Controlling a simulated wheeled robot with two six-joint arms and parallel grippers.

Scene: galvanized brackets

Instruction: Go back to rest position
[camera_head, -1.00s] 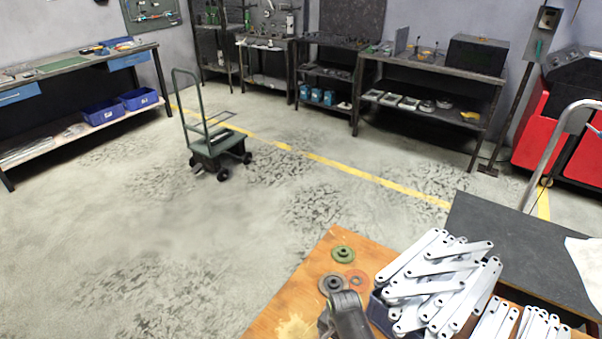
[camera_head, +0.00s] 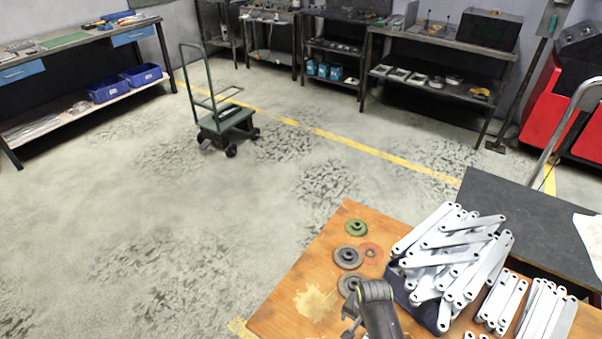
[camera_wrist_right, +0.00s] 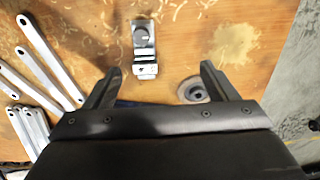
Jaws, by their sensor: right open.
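My right gripper (camera_wrist_right: 160,72) is open and empty above the wooden table (camera_wrist_right: 85,22) in the right wrist view. A small metal clamp-like part (camera_wrist_right: 145,45) lies on the table between and beyond its fingertips. A grey disc (camera_wrist_right: 193,90) lies by one finger. Part of my arm (camera_head: 377,308) shows at the bottom of the head view, left of the heaped brackets; its fingertips are not clear there. The silvery brackets (camera_head: 455,255) are piled in a dark blue bin (camera_head: 399,285). My left gripper is not in view.
Several loose brackets (camera_head: 545,305) lie right of the bin. Green (camera_head: 356,228) and grey (camera_head: 348,257) discs lie near the table's left edge. A dark-topped table (camera_head: 520,205) stands behind. A green cart (camera_head: 225,120) stands on open floor; workbenches line the walls.

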